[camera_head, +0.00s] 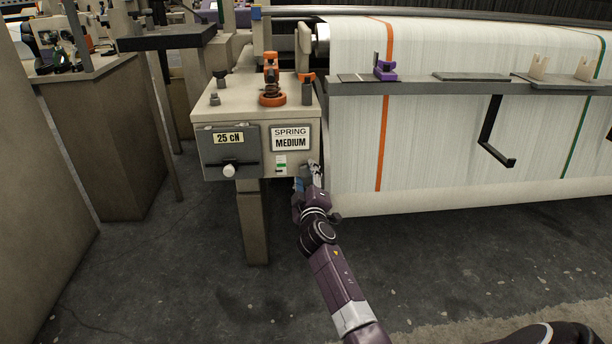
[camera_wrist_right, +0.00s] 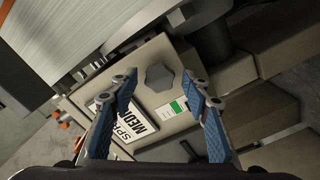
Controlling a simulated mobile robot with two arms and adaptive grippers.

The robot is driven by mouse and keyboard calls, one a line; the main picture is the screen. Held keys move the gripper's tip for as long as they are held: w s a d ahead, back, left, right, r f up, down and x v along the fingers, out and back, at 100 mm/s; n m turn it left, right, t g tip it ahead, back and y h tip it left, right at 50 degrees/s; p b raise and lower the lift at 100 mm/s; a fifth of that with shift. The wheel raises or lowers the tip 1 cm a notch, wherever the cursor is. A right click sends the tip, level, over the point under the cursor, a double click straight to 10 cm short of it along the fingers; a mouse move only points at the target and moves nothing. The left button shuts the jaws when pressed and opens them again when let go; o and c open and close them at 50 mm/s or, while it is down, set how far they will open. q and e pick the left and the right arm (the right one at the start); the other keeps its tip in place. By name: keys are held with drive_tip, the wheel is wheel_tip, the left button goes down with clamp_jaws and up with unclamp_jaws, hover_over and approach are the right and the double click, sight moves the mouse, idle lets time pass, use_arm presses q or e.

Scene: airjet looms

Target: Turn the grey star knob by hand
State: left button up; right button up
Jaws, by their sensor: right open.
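The grey star knob (camera_wrist_right: 160,78) shows in the right wrist view, on the front of a beige box (camera_head: 208,114) beside a green-and-white label (camera_wrist_right: 171,108). In the head view I cannot make it out; my right gripper (camera_head: 309,172) covers that lower right corner of the box. In the right wrist view my right gripper (camera_wrist_right: 158,84) is open, with its blue fingers on either side of the knob in the picture. The knob appears ahead of the fingertips, and I see no contact. My left gripper is not in view.
The box bears a "SPRING MEDIUM" plate (camera_head: 291,139), a "25 cN" panel (camera_head: 229,138) with a white knob, and orange fittings (camera_head: 271,98) on top. A large white fabric roll (camera_head: 450,140) and grey rail (camera_head: 430,87) stand at right. The floor (camera_head: 180,280) in front is clear.

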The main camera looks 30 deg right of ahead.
drive_tip(key=p+v, duration=0.1)
drive_tip(key=v, duration=0.5)
drive_tip(key=shift+p, duration=0.4)
drive_tip(key=shift+s, duration=0.15)
